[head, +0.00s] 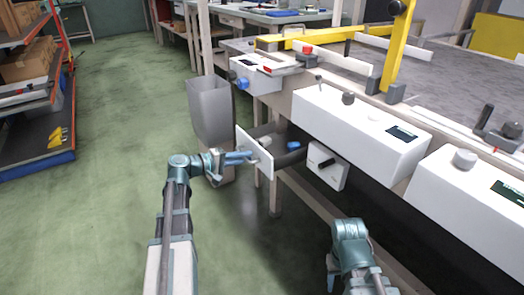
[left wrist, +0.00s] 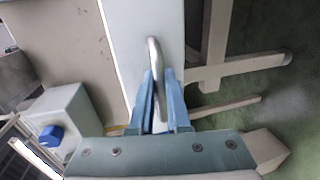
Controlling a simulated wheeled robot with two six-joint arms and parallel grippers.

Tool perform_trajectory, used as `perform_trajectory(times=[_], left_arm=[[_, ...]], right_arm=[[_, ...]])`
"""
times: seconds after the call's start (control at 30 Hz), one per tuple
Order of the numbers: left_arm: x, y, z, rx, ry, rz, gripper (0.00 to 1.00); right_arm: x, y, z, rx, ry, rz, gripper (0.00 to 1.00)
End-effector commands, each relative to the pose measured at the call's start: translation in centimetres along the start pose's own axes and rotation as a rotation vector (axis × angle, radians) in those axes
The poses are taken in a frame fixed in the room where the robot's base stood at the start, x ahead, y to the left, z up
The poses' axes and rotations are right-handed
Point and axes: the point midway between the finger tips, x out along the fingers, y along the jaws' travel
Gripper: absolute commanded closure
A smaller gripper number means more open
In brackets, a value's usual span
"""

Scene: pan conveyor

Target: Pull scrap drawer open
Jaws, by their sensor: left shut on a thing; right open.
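The scrap drawer stands out from under the bench, with its upright white front panel (head: 254,158) facing left. Its dark tray (head: 290,158) shows behind the panel. My left gripper (head: 250,155) is at the outer face of the panel. In the left wrist view, my left gripper's blue fingers (left wrist: 160,103) are shut on the metal bar handle (left wrist: 154,55), with the white front panel (left wrist: 140,25) behind it. Part of my right arm shows at the bottom of the head view, but its gripper cannot be seen.
A grey bin (head: 210,112) stands just behind and left of the drawer. White control boxes (head: 360,125) line the bench edge. The green floor to the left is clear.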

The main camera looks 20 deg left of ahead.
Motion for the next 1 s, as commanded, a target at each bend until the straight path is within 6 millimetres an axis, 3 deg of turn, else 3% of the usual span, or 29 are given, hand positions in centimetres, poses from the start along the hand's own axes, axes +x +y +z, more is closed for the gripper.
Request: perform_trajectory(times=[0.2, 0.4, 0.63, 1.0], left_arm=[[-4.6, -1.0, 0.1, 0.0, 0.003, -0.001, 1.0], [-7.2, -1.6, 0.0, 0.0, 0.001, -0.001, 1.0], [-8.4, -1.8, 0.0, 0.0, -0.001, -0.001, 1.0], [-8.6, -1.9, 0.0, 0.0, -0.002, -0.001, 1.0]], right_arm=[[0.0, 0.0, 0.0, 0.0, 0.0, 0.0, 0.5], [0.0, 0.0, 0.0, 0.0, 0.0, 0.0, 0.5], [0.0, 0.0, 0.0, 0.0, 0.0, 0.0, 0.5], [0.0, 0.0, 0.0, 0.0, 0.0, 0.0, 0.5]])
